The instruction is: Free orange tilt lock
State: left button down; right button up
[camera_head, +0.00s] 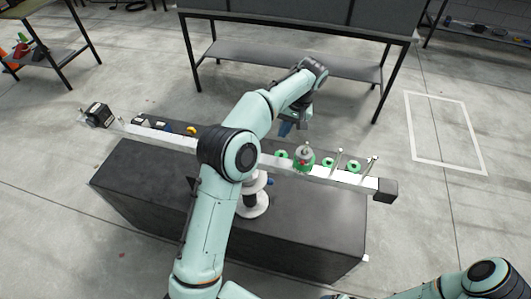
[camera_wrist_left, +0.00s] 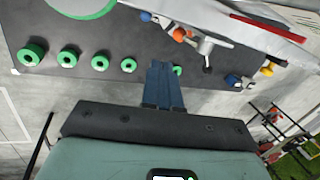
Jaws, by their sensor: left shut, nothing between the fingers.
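My left gripper (camera_head: 287,128) is shut and empty, held above the far side of the long dark bench. In the left wrist view its blue fingers (camera_wrist_left: 163,85) are together, in front of the dark panel. An orange knob (camera_wrist_left: 178,35) is beyond the fingertips, slightly right, beside a silver lever (camera_wrist_left: 206,47). The fingers are apart from it. I take it to be the orange tilt lock, but cannot be certain. In the head view no orange knob shows clearly; my arm hides part of the bench middle. My right gripper is out of view.
The dark bench (camera_head: 130,185) carries a white rail with green rollers (camera_head: 304,160), upright pins (camera_head: 337,160) and a yellow part (camera_head: 192,131). The wrist view shows several green-rimmed rollers (camera_wrist_left: 32,53) on the panel. A long table (camera_head: 290,62) stands behind, with clear floor between.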

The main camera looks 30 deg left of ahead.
pick_arm(q)
jog(key=shift+s+a+f+b, duration=0.4)
jog(key=shift+a+f, duration=0.65)
jog(key=shift+f, duration=0.75)
jog(key=shift+s+a+f+b, duration=0.25)
jog(key=shift+s+a+f, duration=0.3)
jog(key=shift+a+f, duration=0.85)
jog(key=shift+s+a+f+b, duration=0.3)
jog(key=shift+s+a+f, duration=0.3)
jog(key=shift+f, duration=1.6)
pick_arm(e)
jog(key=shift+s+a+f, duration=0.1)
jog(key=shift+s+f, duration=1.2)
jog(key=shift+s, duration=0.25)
